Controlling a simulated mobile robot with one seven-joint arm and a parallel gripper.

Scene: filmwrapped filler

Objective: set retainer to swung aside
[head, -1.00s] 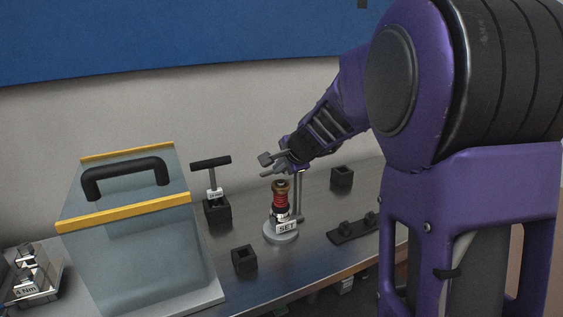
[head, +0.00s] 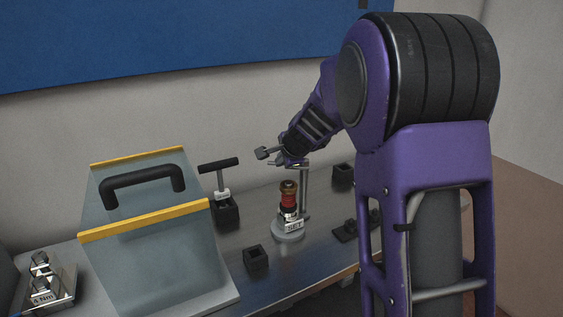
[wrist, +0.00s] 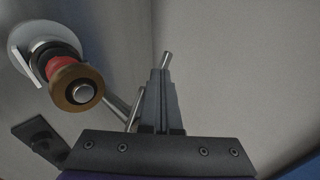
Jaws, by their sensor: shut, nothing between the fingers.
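The filler unit (head: 289,200) stands on a round grey base, with a brass cap, a red section and a SET label; its cap (wrist: 78,90) shows from above in the wrist view. A thin metal post (head: 304,192) rises beside it. The retainer seems to be the bar at the post's top, partly mixed with my fingers in the head view. My gripper (wrist: 157,75) is shut and empty, beside the cap in the wrist view. A metal rod tip (wrist: 167,59) shows just past my fingertips; I cannot tell whether they touch it.
A clear box with a black handle (head: 143,183) and yellow edges stands left. A T-handled tool (head: 219,167) stands in a black holder behind. An open black block (head: 256,259) sits in front. Another block (head: 343,174) and a black fixture (head: 350,231) are right.

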